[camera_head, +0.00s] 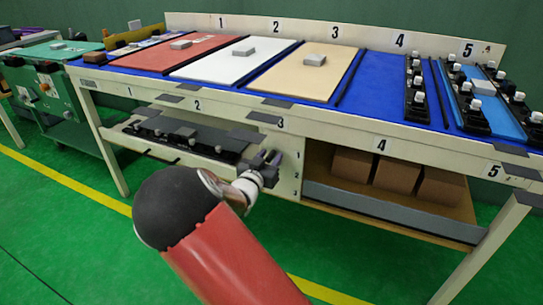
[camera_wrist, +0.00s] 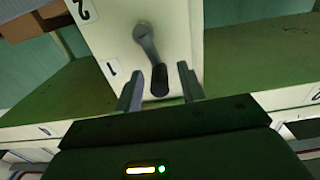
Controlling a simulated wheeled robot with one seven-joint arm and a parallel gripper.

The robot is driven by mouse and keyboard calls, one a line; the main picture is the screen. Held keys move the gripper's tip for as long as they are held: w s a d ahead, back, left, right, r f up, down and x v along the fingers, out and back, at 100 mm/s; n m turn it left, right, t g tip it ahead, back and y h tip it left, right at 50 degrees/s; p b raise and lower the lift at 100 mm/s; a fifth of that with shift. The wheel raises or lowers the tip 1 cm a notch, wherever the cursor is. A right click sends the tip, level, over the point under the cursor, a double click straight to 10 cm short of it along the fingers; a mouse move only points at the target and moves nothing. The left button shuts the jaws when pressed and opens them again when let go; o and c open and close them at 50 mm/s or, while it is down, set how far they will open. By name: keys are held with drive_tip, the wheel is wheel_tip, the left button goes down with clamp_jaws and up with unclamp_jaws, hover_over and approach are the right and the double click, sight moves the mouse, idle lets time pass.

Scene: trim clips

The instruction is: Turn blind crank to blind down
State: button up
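The blind crank (camera_wrist: 146,42) is a grey lever with a dark handle (camera_wrist: 159,80), mounted on a cream panel with number labels. It points downward in the wrist view, and its handle lies between the two fingers. My gripper (camera_wrist: 160,72) is open, with a gap on each side of the handle. I cannot tell whether the fingers reach as deep as the handle. In the head view my gripper (camera_head: 262,166) is in front of the numbered panel (camera_head: 287,168) under the table, and the crank is not clearly seen there. No blind can be made out.
Above is the table edge (camera_head: 330,124) with grey tabs. Left of the panel is a shelf with dark parts (camera_head: 185,136); right of it a shelf holds brown boxes (camera_head: 397,176). Green floor (camera_head: 95,250) in front is free.

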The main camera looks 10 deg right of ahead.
drive_tip(key=shift+w+d, duration=0.4)
drive_tip(key=shift+w, duration=0.2)
clamp_jaws()
drive_tip(key=shift+s+d+f+m+b, duration=0.25)
drive_tip(key=shift+m+b, duration=0.45)
drive_tip(key=shift+b, duration=0.45)
drive_tip(key=shift+s+d+r+m+b, duration=0.1)
drive_tip(key=shift+d+r+m+b, duration=0.1)
drive_tip(key=shift+m+b, duration=0.35)
unclamp_jaws()
